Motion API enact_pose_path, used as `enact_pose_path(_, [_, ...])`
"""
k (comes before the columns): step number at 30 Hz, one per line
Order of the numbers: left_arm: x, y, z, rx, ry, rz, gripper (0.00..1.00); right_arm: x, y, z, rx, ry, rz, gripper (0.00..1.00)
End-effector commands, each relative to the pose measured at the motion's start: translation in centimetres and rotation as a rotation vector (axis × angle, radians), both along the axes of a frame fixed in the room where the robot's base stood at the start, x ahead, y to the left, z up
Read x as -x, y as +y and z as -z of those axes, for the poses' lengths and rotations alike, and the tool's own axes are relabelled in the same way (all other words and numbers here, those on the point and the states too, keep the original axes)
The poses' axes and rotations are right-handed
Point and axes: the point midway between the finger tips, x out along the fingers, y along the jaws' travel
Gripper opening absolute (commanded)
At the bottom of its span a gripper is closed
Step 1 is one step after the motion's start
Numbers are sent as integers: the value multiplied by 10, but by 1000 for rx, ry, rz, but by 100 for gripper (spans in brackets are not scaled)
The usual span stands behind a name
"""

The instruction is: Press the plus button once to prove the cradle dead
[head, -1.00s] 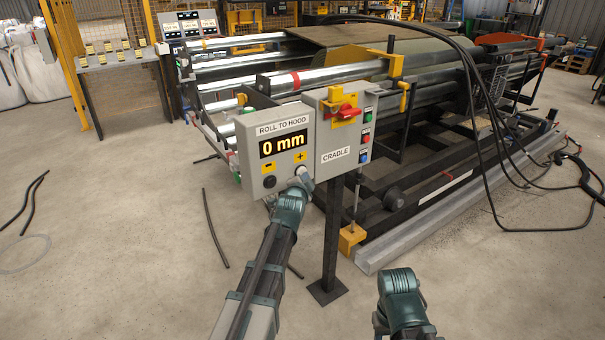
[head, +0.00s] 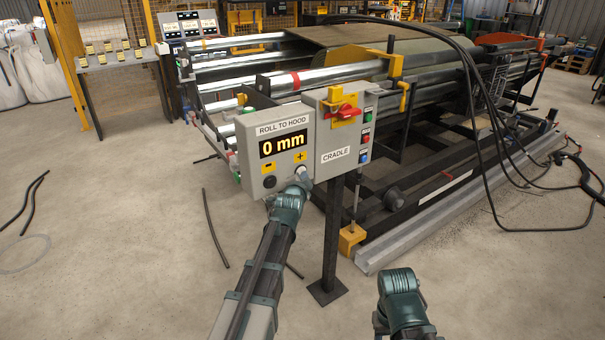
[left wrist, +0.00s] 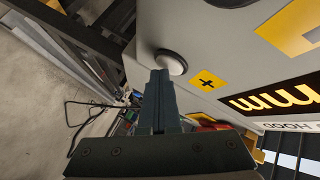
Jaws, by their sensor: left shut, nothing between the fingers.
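The grey control box (head: 250,178) reads "ROLL TO HOOD" and its display (head: 283,144) shows 0 mm. The yellow plus label (head: 300,156) sits right of the yellow minus label (head: 269,167), which has a dark button (head: 269,182) under it. The pale round plus button (left wrist: 173,61) shows in the left wrist view beside its plus label (left wrist: 208,81). My left gripper (left wrist: 160,74) is shut and empty, its tips at the button's edge; I cannot tell whether they touch.
The box joins a CRADLE panel (head: 335,155) with a red rotary switch (head: 344,112) and a column of small buttons, on a black post (head: 331,240). The roller cradle (head: 310,75) stands behind. My right arm is at the lower right, its fingers out of sight. Floor left is clear except hoses.

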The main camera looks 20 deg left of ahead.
Motion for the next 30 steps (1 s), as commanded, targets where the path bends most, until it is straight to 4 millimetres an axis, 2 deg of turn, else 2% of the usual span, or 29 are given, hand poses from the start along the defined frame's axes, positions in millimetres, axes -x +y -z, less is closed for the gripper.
enact_pose_path(11, [0, 0, 0, -1, 1, -1, 0, 0, 0, 0, 0, 0, 0, 50])
enact_pose_path(21, [9, -12, 0, -2, 0, 0, 0, 0, 0, 0, 0, 0, 0, 50])
enact_pose_path(30, [10, -13, 0, 0, 0, 0, 0, 0, 0, 0, 0, 0, 0, 50])
